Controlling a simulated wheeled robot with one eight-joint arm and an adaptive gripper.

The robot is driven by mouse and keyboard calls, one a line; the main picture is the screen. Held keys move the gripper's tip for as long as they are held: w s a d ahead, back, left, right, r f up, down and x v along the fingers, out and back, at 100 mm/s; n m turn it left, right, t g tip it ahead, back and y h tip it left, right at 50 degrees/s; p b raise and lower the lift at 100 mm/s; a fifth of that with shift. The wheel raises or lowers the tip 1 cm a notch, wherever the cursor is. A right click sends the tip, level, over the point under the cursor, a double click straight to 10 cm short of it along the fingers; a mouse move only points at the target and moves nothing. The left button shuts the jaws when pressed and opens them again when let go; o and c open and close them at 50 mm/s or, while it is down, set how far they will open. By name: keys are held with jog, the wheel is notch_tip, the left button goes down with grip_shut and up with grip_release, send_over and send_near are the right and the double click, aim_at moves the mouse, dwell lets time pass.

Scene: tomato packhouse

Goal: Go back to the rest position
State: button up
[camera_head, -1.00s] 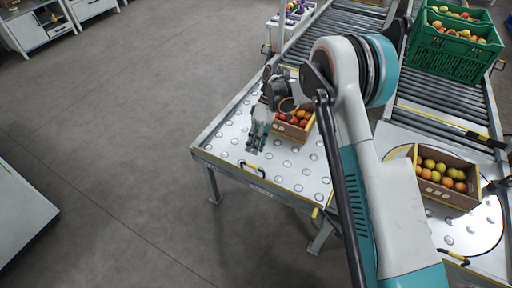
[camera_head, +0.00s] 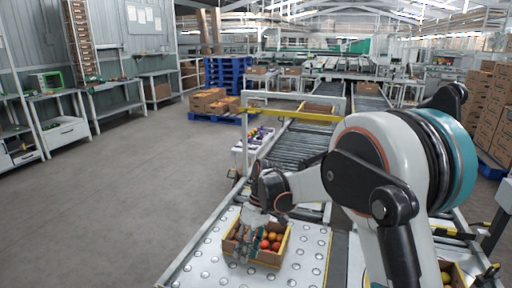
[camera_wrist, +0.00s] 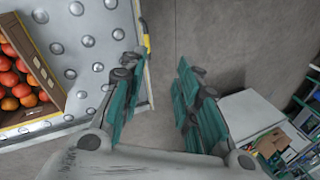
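My gripper (camera_head: 244,246) hangs at the left side of a cardboard box of red tomatoes (camera_head: 268,261) on the ball-transfer table in the head view. In the wrist view my gripper (camera_wrist: 160,88) shows two teal-padded fingers set well apart, with nothing between them. The floor lies beyond the gap. The tomato box (camera_wrist: 40,62) stands at the left edge of the wrist view, apart from the fingers. My arm covers the right part of the head view.
The ball table (camera_head: 205,262) runs along the bottom, and a roller conveyor (camera_head: 297,150) leads away from it. A white cart (camera_head: 250,152) stands beside the conveyor. Blue pallets (camera_head: 226,76) and carton stacks (camera_head: 492,110) stand farther back. The floor on the left is clear.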

jog(key=s+d+r+m+t, duration=0.5)
jog(key=s+d+r, duration=0.5)
jog(key=d+r, duration=0.25)
jog(key=s+d+r+m+t+h, duration=0.1)
jog(key=s+d+m+t, duration=0.4)
jog(key=s+d, duration=0.5)
jog(key=s+h, duration=0.1)
jog(key=s, duration=0.3)
jog(key=shift+d+h, duration=0.15)
jog(key=shift+h, duration=0.25)
jog(key=shift+r, duration=0.1)
